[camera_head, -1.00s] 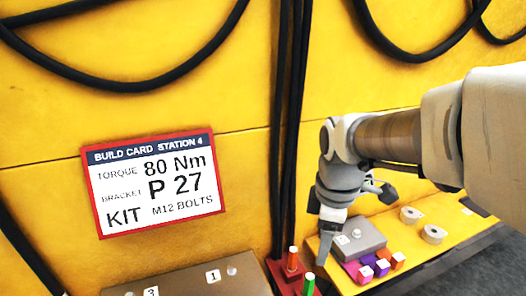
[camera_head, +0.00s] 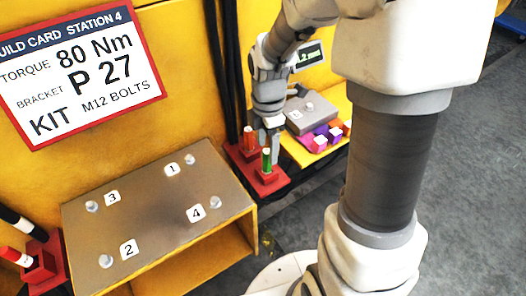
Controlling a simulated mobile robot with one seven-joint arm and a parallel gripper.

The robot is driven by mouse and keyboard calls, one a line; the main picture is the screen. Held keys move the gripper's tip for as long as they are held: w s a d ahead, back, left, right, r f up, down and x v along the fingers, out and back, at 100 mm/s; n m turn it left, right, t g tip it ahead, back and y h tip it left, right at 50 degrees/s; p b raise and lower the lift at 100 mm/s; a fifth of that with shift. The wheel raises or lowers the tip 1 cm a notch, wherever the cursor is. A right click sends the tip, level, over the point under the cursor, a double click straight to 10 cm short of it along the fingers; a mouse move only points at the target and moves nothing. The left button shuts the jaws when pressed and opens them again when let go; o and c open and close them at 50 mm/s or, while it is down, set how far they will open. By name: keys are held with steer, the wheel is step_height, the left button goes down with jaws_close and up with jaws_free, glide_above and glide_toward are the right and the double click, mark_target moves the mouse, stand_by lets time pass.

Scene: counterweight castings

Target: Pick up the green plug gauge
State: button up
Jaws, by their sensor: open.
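The green plug gauge (camera_head: 266,160) stands upright in a red holder (camera_head: 267,178) on a red base, right of the brown-topped stand. A gauge with an orange-red top (camera_head: 249,138) stands in the same base, just behind and left of it. My gripper (camera_head: 272,142) points down at the green gauge, its fingers at or just behind the gauge's upper part. I cannot tell whether the gauge is between the fingers or whether they touch it. My gripper is open.
A brown-topped stand (camera_head: 150,215) has pins numbered 1 to 4. At far left another red holder (camera_head: 40,262) bears a red-and-white gauge. Right of my gripper, a grey scale (camera_head: 312,113) and several coloured blocks (camera_head: 322,140) sit on a yellow shelf. Black cables hang behind.

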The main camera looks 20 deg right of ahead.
mark_target(267, 162)
steer(key=shift+s+f+b, duration=0.1)
steer(key=shift+f+b, duration=0.4)
steer(key=shift+f, duration=2.7)
steer(key=shift+c, duration=0.2)
jaws_close()
